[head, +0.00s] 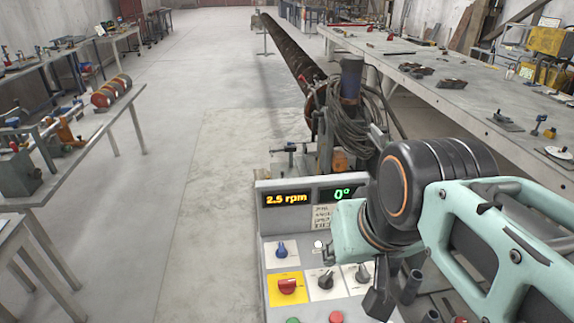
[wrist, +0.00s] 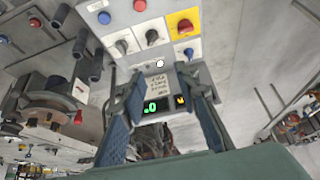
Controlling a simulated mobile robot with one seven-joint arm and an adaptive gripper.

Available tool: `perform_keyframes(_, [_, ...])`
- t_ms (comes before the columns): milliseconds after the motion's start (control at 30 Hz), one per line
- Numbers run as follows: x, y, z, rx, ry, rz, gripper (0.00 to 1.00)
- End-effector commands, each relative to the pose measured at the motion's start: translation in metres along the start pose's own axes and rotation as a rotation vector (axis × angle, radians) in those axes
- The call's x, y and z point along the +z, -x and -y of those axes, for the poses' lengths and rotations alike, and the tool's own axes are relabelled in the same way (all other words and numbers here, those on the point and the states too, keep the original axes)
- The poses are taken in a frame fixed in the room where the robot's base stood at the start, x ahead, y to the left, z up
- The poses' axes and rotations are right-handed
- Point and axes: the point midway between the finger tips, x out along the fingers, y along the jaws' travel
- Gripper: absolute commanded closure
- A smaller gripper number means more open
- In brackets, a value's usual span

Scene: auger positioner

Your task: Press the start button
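The control panel (head: 265,250) stands below and left of my arm in the head view. At its bottom edge a green button (head: 293,320), which may be the start button, is partly cut off. A red button (head: 336,317) is beside it. No label on either is readable. In the wrist view the panel is upside down, with the red button (wrist: 140,5) at the top edge; no green button shows. My gripper (wrist: 159,77) is open and empty, its two fingers apart over the panel's display end. I cannot tell whether they touch it.

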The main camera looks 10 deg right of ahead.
Motion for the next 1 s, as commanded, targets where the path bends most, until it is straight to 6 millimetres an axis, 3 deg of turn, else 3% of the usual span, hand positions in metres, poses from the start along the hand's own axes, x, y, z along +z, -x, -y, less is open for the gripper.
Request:
perform_keyframes(433, [-0.0001,0.0001,-0.0001,0.000,0.000,0.000,0.71])
perform_keyframes(700, [-0.0001,0.0001,-0.0001,0.000,0.000,0.000,0.99])
perform_keyframes(1000, [-0.0001,0.0001,0.0000,0.000,0.000,0.000,1.00])
